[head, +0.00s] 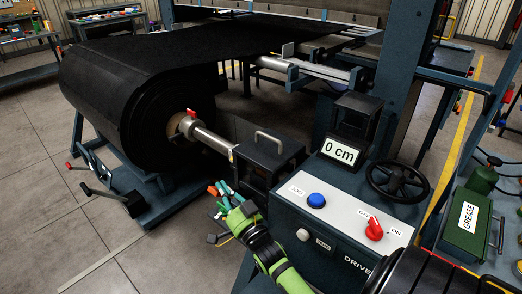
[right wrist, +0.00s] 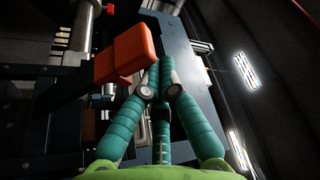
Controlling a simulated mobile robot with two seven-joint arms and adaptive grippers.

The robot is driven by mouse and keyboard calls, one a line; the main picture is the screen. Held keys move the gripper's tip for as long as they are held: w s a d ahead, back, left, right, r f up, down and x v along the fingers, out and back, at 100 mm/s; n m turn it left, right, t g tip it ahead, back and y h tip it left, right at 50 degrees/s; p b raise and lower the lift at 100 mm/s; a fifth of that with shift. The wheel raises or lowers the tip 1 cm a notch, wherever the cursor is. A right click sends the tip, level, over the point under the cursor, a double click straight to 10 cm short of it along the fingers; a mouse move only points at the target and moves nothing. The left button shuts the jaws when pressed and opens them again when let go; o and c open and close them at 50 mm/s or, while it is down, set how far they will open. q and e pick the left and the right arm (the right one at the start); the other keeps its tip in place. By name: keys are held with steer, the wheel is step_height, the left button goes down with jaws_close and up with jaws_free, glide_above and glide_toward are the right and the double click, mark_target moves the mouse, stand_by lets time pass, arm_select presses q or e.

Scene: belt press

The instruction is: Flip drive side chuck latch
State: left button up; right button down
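The drive side chuck (head: 262,157) is a dark block with a grey bar handle on top, at the end of the shaft (head: 212,140) from the black roll. My right gripper (head: 225,196), with teal fingers on a green arm, is low at its left front side. An orange-red latch handle (right wrist: 128,50) shows large in the right wrist view, just left of the fingertips (right wrist: 160,70). The fingertips converge with no clear gap. I cannot tell whether they touch the handle. In the head view an orange bit (head: 212,190) shows by the fingers. My left gripper is out of view.
The control box (head: 345,215) with a blue button, red switch and "0 cm" display (head: 343,151) stands right of my right arm. A black handwheel (head: 397,182) and a green grease box (head: 467,222) are further right. Open floor (head: 140,262) lies left.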

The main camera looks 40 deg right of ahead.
steer(key=shift+s+a+f, duration=0.1)
steer(key=shift+a+f, duration=0.15)
steer(key=shift+f, duration=0.3)
steer(key=r+v, duration=0.1)
steer(key=v, duration=1)
steer(key=shift+s+d, duration=0.15)
steer(key=shift+s, duration=0.25)
steer(key=shift+f, duration=0.1)
